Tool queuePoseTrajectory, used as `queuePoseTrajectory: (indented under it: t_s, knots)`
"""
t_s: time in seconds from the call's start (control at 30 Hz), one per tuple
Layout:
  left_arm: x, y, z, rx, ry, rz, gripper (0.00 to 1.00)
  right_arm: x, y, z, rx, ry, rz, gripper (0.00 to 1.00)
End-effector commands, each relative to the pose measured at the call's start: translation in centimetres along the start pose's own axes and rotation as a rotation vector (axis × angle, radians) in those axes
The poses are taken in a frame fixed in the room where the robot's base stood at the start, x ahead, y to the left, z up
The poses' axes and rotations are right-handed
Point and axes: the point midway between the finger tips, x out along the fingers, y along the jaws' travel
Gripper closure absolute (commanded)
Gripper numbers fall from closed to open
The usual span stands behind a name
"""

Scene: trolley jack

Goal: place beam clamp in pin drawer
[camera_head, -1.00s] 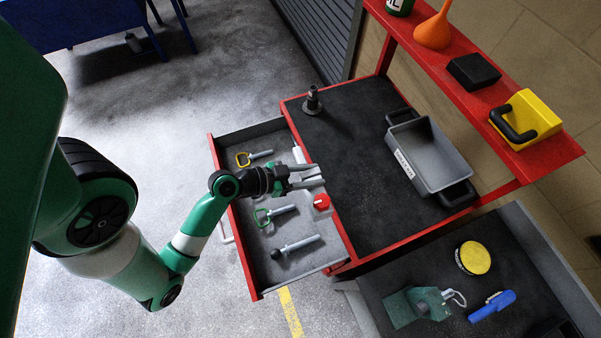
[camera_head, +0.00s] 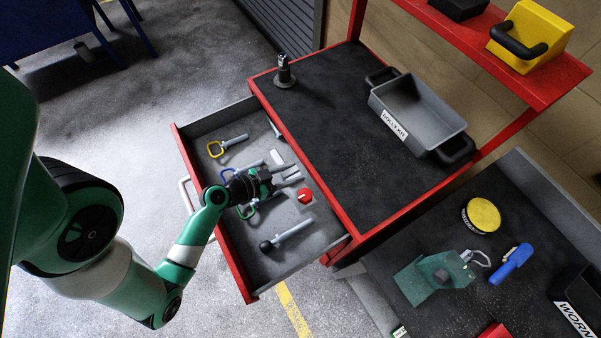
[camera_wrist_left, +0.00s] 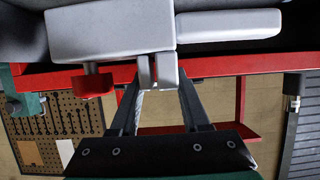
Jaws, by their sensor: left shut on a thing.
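The beam clamp, pale grey with a red knob (camera_head: 305,196), is in my left gripper (camera_head: 288,176) over the open pin drawer (camera_head: 315,240). In the left wrist view, the clamp's pale blocks (camera_wrist_left: 110,32) fill the top, with the red knob at left. The left fingers (camera_wrist_left: 157,100) are shut on a narrow pale part of it. In the head view the gripper hides part of the clamp. I cannot tell whether the clamp touches the drawer floor. My right gripper is not in view.
The drawer holds a yellow-handled pin (camera_head: 228,145), a blue-handled pin (camera_head: 240,169), a green-handled pin (camera_head: 245,211) and a black-knobbed pin (camera_head: 288,235). The trolley top (camera_head: 340,150) carries a grey tote (camera_head: 415,112) and a dark upright fitting (camera_head: 284,72).

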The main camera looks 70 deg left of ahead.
Motion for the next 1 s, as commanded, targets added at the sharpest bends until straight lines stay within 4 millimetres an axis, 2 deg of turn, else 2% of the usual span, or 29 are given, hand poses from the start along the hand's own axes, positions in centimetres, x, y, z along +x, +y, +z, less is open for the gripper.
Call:
queuePoseTrajectory:
  t_s: [0.03,0.2,0.27,0.47,0.7,0.73,0.8,1.0]
  knots:
    - [0.7,0.0,1.6,-0.003,0.002,0.0,1.0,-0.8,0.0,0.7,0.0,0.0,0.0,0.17]
    - [1.7,-0.1,3.9,0.0,0.005,-0.002,1.0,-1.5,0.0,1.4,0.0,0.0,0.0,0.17]
    - [2.0,-0.1,3.2,0.003,0.006,0.0,1.0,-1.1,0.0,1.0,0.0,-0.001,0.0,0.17]
    - [2.5,-0.1,3.0,0.003,0.005,-0.001,1.0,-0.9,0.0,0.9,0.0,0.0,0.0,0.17]
    - [5.4,0.0,1.6,0.005,0.007,0.001,1.0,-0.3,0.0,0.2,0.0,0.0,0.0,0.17]
    - [5.6,-0.1,2.5,0.001,0.004,-0.001,1.0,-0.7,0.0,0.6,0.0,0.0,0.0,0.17]
    - [5.7,-0.1,3.0,0.0,0.004,-0.001,1.0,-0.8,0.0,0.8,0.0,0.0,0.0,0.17]
    - [5.7,-0.1,3.0,0.001,0.006,-0.002,1.0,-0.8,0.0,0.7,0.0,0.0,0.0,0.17]
